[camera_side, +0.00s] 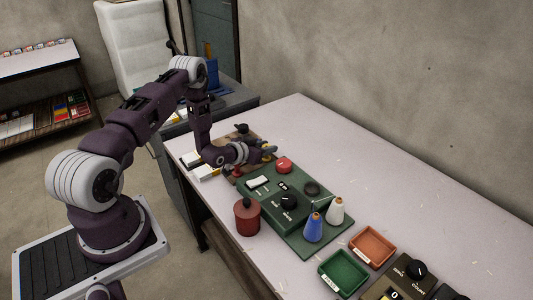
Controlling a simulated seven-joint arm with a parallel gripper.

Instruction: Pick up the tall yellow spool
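My gripper (262,152) is low over the far left part of the table, at the back edge of the green board. A small yellow patch (268,148) shows right at its fingertips. It is too small to tell whether this is the tall yellow spool or part of the gripper. No other yellow spool can be made out. The fingers are too small to tell open from shut. A blue cone-shaped spool (313,229) and a white one (335,212) stand upright at the board's near right end.
The green board (300,240) carries a dark knob box (287,207), a red button (284,165) and a dark ring (312,188). A red canister (247,217) stands at the front edge. Green (343,272) and orange (372,247) trays lie right. The table's back is clear.

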